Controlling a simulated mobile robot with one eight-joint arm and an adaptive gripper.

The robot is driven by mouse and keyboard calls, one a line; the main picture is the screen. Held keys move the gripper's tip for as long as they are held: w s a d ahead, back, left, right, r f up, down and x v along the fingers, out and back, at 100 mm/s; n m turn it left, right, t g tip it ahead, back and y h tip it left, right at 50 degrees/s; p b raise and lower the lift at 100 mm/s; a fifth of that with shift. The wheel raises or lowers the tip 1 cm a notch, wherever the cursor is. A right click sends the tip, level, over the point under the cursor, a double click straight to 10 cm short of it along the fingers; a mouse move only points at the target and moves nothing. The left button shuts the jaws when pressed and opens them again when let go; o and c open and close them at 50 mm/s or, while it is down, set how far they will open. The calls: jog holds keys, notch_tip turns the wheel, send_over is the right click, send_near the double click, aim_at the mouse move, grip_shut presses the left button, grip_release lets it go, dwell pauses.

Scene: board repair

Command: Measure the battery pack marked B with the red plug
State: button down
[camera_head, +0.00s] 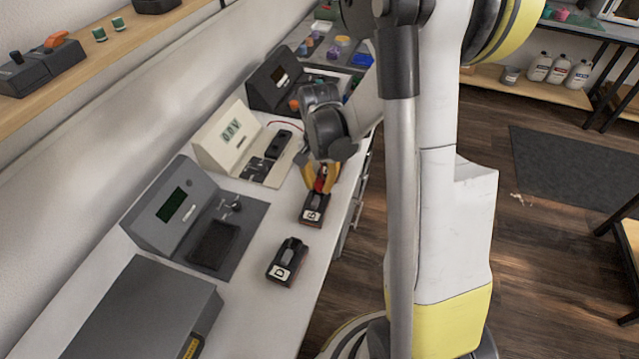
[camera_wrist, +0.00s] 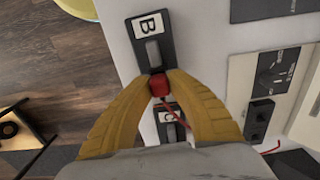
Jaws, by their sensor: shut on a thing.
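My gripper (camera_head: 320,180) points down over the bench with its yellow fingers closed on a small red plug (camera_wrist: 158,86). A thin red wire runs from the plug to the right in the wrist view. The battery pack marked B (camera_wrist: 150,45) is dark with a white label and lies just past the fingertips; it also shows in the head view (camera_head: 314,210). The plug is at the pack's near end; I cannot tell whether they touch. The beige meter (camera_head: 218,152) stands left of my gripper, its lit display too small to read surely.
A pack marked C (camera_wrist: 170,112) lies partly hidden between my fingers. A pack marked D (camera_head: 287,264) lies nearer on the white bench (camera_head: 262,318). A grey device (camera_head: 165,205) and a dark device (camera_head: 270,82) flank the meter. The bench's right edge is close.

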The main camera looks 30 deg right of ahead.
jog(key=shift+f+b, duration=0.3)
jog(key=shift+f, duration=0.1)
dwell(0.3)
jog(key=c, duration=1.3)
grip_release()
jog(key=shift+o, duration=0.7)
jog(key=shift+o, duration=1)
jog(key=shift+r, duration=0.3)
jog(key=shift+r+p, duration=1.1)
jog(key=shift+r, duration=0.15)
jog(key=shift+r, duration=0.1)
